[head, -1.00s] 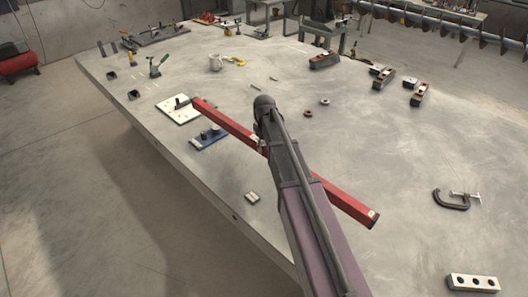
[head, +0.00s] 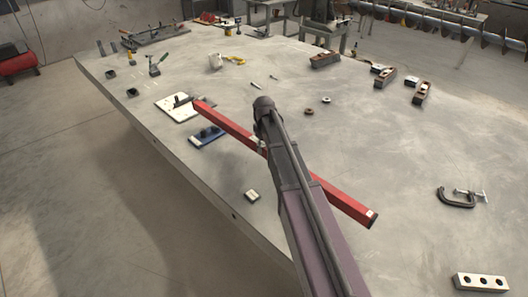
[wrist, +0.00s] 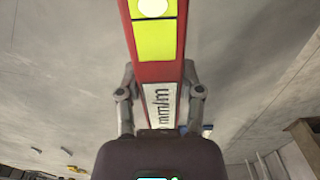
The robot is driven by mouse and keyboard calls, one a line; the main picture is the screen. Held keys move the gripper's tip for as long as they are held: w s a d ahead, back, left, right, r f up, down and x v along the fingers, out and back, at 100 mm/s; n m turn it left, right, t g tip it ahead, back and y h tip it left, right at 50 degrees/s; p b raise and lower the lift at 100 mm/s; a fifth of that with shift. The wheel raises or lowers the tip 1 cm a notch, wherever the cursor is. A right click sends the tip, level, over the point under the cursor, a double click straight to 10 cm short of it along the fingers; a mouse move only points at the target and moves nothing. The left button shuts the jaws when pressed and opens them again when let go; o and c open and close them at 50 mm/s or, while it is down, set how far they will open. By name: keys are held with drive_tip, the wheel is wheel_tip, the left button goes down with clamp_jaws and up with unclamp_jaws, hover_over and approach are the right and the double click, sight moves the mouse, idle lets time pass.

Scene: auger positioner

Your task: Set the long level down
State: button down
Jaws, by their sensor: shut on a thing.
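The long level is a red bar (head: 340,199) lying diagonally across the picture in the head view, over the grey table. Its middle is hidden behind my arm. In the wrist view the level (wrist: 160,71) shows red, with a yellow vial window and a white "mm/m" label. My gripper (wrist: 160,85) has one finger on each side of it and is shut on it. In the head view the fingers are mostly hidden by the arm. I cannot tell how large the gap is between the level and the table.
A white plate (head: 173,110) and a blue tool (head: 207,137) lie by the level's left end. A small block (head: 252,195) lies near the table's front edge. A C-clamp (head: 457,197) and a white block with holes (head: 480,282) are at right. The table (head: 420,140) right of the level is mostly clear.

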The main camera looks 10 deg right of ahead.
sight(264, 145)
drive_tip(key=shift+f, duration=0.4)
drive_tip(key=shift+c, duration=1.2)
unclamp_jaws()
drive_tip(key=shift+r, duration=0.3)
wheel_tip(264, 145, up, 12)
drive_tip(key=p, duration=1.2)
drive_tip(key=shift+s, duration=0.1)
drive_tip(key=s+m, duration=0.6)
drive_tip(key=s, duration=1.8)
drive_tip(key=shift+m, duration=0.4)
drive_tip(key=shift+d, duration=0.1)
